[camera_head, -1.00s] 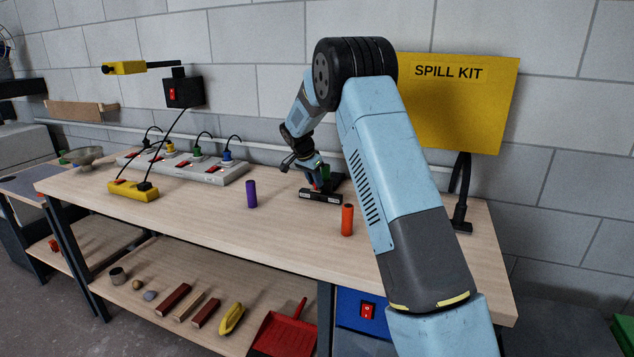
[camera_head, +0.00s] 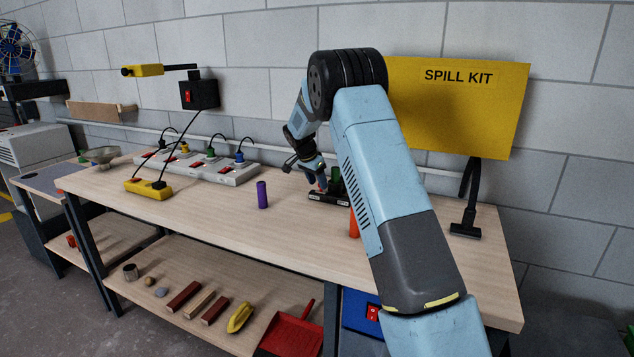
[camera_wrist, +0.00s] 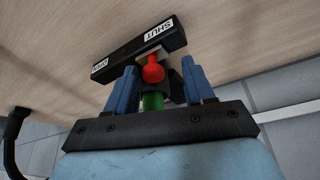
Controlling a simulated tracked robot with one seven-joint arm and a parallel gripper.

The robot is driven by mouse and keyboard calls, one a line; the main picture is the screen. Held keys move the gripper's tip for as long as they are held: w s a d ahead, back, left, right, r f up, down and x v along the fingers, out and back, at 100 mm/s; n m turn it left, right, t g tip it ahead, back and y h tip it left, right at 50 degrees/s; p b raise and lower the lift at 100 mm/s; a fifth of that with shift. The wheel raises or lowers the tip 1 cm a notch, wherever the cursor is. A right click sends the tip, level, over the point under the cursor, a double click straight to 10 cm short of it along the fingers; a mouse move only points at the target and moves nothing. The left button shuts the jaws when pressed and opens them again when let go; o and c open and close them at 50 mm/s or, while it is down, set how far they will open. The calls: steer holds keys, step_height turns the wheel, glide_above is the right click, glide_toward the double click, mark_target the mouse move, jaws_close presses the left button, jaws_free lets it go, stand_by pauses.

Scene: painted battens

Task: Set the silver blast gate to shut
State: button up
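A black bar with white OPEN and SHUT labels (camera_wrist: 130,50) shows in the wrist view; it also lies on the bench in the head view (camera_head: 327,198). A red knob (camera_wrist: 152,73) is beside the bar, nearer the SHUT label than the OPEN label. A green cylindrical piece (camera_wrist: 153,101) shows below the knob. I cannot make out a clearly silver part. My gripper (camera_wrist: 160,82) is open, its blue fingers spread on either side of the red knob. Contact cannot be told. In the head view my gripper (camera_head: 317,173) is at the bar, partly blocked by my arm.
A purple cylinder (camera_head: 262,195) stands left of the bar, and an orange cylinder (camera_head: 354,224) is partly behind my arm. A power strip (camera_head: 205,168) and yellow socket box (camera_head: 148,189) are farther left. A black hose nozzle (camera_head: 466,224) stands at the right. The bench front is mostly clear.

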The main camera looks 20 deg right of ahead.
steer(key=shift+d, duration=0.15)
steer(key=v, duration=1.3)
steer(key=shift+r, duration=0.25)
steer(key=shift+s, duration=0.15)
